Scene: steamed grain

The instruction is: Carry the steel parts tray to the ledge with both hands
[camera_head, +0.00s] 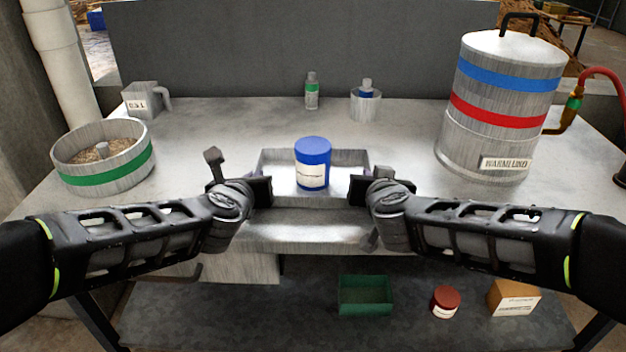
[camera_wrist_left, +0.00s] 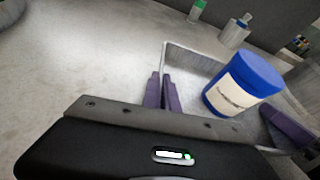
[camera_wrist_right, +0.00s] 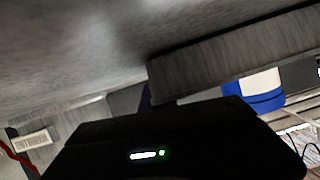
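The steel parts tray (camera_head: 340,159) is a shallow metal box at the front middle of the bench. A blue lidded jar with a white label (camera_head: 313,163) stands upright in it, and also shows in the left wrist view (camera_wrist_left: 242,85). My left gripper (camera_head: 268,188) is at the tray's left wall; in the left wrist view its purple fingers (camera_wrist_left: 161,92) look closed on that wall. My right gripper (camera_head: 358,188) is at the right wall and appears closed on it, though its fingers are mostly dark in the right wrist view. I cannot tell whether the tray touches the bench.
A green-banded bowl of grain (camera_head: 105,160) stands left, with a small metal cup (camera_head: 141,100) behind. A large banded drum (camera_head: 500,105) stands right. Two bottles (camera_head: 312,92) (camera_head: 366,97) are at the back. A green bin (camera_head: 365,296), red jar (camera_head: 445,302) and box (camera_head: 513,299) lie below.

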